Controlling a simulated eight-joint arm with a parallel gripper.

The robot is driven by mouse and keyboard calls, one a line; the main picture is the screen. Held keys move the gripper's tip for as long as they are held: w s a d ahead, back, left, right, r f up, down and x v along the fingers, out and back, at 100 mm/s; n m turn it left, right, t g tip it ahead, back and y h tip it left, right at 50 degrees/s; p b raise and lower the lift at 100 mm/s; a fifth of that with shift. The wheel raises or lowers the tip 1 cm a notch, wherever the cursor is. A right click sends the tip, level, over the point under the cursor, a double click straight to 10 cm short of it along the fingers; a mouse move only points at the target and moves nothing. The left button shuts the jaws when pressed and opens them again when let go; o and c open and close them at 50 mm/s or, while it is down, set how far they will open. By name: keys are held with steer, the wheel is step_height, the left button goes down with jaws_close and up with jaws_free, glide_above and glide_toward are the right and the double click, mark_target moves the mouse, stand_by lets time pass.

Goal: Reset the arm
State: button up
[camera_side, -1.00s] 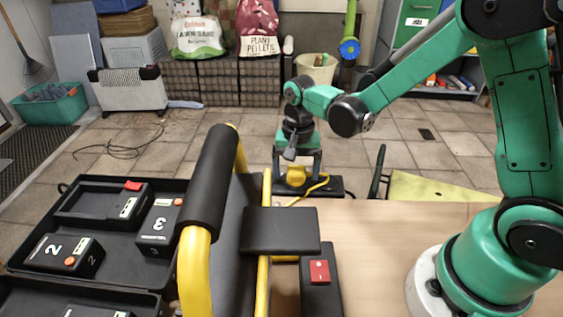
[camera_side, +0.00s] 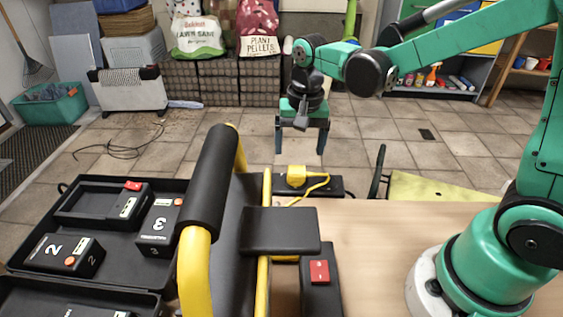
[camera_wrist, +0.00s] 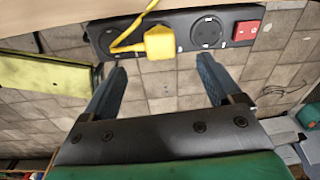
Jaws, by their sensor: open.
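My gripper (camera_side: 302,142) is raised above the far edge of the workbench in the side view, pointing down. Its two fingers are spread with nothing between them, and it also shows open in the wrist view (camera_wrist: 160,85). A yellow plug (camera_side: 296,177) with a yellow cord sits on a black power strip (camera_side: 334,186) below the gripper, apart from the fingers. In the wrist view the plug (camera_wrist: 160,42) is on the strip (camera_wrist: 226,28), beside an empty round socket and a red switch.
A black case (camera_side: 120,262) with numbered battery packs lies at the left. A yellow-and-black frame (camera_side: 195,260) stands upright beside it. A black block with a red switch (camera_side: 319,271) is on the wooden bench (camera_side: 375,255), which is clear to its right.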

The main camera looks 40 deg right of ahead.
steer(key=s+r+n+t, duration=0.5)
steer(key=s+n+t, duration=0.1)
steer(key=n, duration=0.2)
steer(key=shift+s+r, duration=0.15)
steer(key=shift+s, duration=0.25)
